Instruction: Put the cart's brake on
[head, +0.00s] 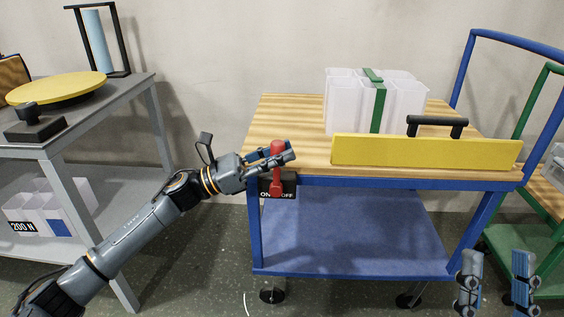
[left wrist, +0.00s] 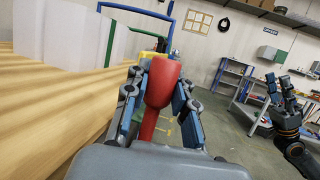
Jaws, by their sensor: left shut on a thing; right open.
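The cart (head: 350,182) has a blue frame and a wooden top. At its front left corner is a black brake box (head: 291,184) marked ON at left and OFF at right. A red brake lever (head: 277,189) stands about upright on it, between the two marks. My left gripper (head: 291,152) is shut on the lever's upper part. In the left wrist view the red lever (left wrist: 161,85) is between the two fingers of my left gripper (left wrist: 160,82). My right gripper (head: 496,262) is open and empty at the lower right, in front of the cart.
White containers with a green strap (head: 378,105) and a yellow bar with a black handle (head: 425,152) are on the cart. A grey table (head: 130,92) stands at left, a green cart (head: 520,210) at right. Floor between table and cart is clear.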

